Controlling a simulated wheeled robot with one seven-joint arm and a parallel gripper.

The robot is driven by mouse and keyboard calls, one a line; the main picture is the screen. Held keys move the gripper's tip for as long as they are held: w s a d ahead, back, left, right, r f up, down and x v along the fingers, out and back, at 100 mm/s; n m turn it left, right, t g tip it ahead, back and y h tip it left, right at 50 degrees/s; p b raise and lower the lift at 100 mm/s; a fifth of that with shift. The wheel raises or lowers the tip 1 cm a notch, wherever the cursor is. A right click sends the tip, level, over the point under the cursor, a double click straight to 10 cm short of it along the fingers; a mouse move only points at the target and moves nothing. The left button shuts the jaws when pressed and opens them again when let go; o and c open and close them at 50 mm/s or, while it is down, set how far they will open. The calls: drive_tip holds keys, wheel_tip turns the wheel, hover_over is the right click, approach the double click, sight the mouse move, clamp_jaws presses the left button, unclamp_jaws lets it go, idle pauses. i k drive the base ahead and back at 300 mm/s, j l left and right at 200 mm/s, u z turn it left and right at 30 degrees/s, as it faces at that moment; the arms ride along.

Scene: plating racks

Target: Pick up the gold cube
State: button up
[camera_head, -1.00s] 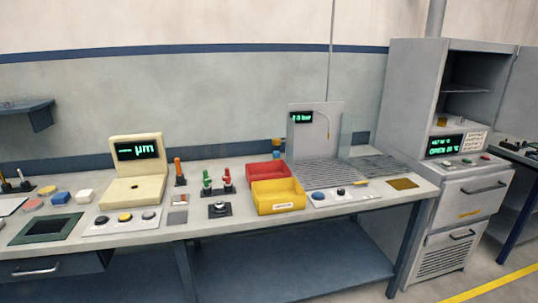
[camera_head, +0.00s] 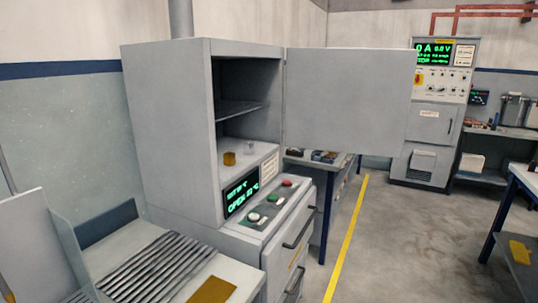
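A small gold-brown piece (camera_head: 229,158) stands on the floor of the open grey oven cabinet (camera_head: 165,130), near the front edge. It is too small to tell whether it is a cube or a short cylinder. A pale grey small piece (camera_head: 249,148) stands just behind and right of it. My gripper is not in view.
The oven door (camera_head: 345,100) stands swung open to the right. A display (camera_head: 241,193) and buttons (camera_head: 268,204) sit below the opening. A slatted rack (camera_head: 145,265) and gold plate (camera_head: 212,290) lie on the bench at front left. Open floor (camera_head: 400,240) extends right, with a yellow line.

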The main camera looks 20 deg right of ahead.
sight(230, 158)
drive_tip(key=i+l+z, duration=0.2)
drive_tip(key=i+z, duration=0.2)
drive_tip(key=i, duration=0.15)
drive_tip(key=i+z, duration=0.45)
drive_tip(key=i, duration=0.15)
drive_tip(key=i+l+u, duration=0.1)
drive_tip(key=i+u, duration=0.15)
drive_tip(key=i+l+u, duration=0.25)
drive_tip(key=i+j, duration=0.1)
